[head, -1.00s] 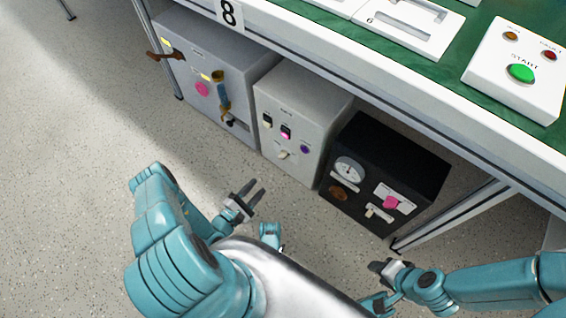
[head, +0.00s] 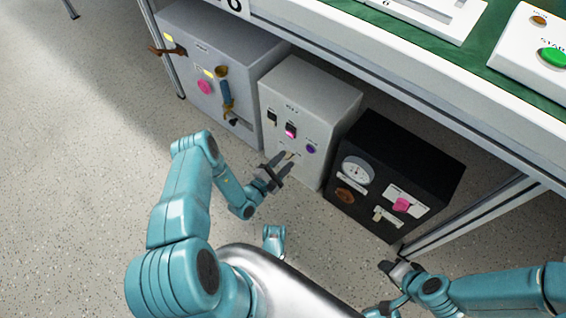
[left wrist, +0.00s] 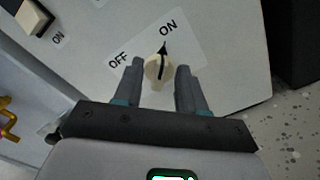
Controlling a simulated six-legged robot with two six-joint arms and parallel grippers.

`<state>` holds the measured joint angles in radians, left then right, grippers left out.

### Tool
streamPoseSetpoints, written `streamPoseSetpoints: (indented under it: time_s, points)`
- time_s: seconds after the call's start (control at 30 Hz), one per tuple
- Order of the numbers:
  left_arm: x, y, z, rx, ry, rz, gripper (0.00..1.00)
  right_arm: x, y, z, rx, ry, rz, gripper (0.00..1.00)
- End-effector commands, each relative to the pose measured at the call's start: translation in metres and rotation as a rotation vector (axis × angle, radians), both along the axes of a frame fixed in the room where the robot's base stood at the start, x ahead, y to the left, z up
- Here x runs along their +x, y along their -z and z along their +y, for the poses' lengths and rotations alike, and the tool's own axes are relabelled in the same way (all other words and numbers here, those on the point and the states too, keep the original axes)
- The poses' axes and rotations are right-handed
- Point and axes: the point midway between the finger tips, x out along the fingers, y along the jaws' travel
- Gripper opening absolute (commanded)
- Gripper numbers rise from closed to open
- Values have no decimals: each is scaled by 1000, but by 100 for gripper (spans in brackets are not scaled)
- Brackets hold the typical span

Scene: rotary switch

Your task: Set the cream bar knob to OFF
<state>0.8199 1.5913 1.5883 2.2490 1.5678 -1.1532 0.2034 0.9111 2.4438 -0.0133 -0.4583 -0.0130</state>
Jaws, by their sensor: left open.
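The cream bar knob (left wrist: 158,72) sits on the light grey panel of the middle box, and its black arrow points at the ON label (left wrist: 168,27). The OFF label (left wrist: 118,60) is to its left. My left gripper (left wrist: 160,66) is open, with one finger on each side of the knob; I cannot tell whether they touch it. In the head view my left gripper (head: 276,166) is at the lower front of the grey box (head: 311,118), and the knob is mostly hidden there. My right gripper (head: 393,270) is low at the right, away from the boxes; its jaw opening is unclear.
A black-and-cream rocker switch (left wrist: 29,17) is at the upper left of the panel. A larger grey box (head: 213,65) stands to the left, and a black box with a gauge (head: 394,172) to the right. The workbench (head: 420,75) overhangs the boxes. The floor in front is open.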

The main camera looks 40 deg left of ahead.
Motion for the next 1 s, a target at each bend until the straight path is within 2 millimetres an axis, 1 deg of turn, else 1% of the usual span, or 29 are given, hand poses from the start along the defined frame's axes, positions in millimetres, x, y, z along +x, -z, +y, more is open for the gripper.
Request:
streamPoseSetpoints:
  time_s: [0.03,0.07,0.1,0.13,0.17,0.37,0.57,0.77,1.0]
  points:
    - [0,0,0,0,0,0,34,0,0,0,0,0,0,43]
    - [0,0,0,0,0,0,24,0,0,0,0,0,0,43]
    - [0,0,0,0,0,0,11,0,0,0,0,0,0,43]
    - [0,0,0,0,0,0,1,0,0,0,0,0,0,43]
    - [0,0,0,0,0,0,0,0,0,0,0,0,0,43]
    - [-1,0,0,-3,0,0,0,0,0,0,0,0,0,43]
    - [-1,0,1,-48,0,4,0,-1,-1,0,1,0,2,43]
    - [-1,-1,1,-170,-1,13,0,-2,-3,0,1,-1,5,43]
    - [-1,-2,3,-387,1,30,0,-3,-4,1,2,-1,9,43]
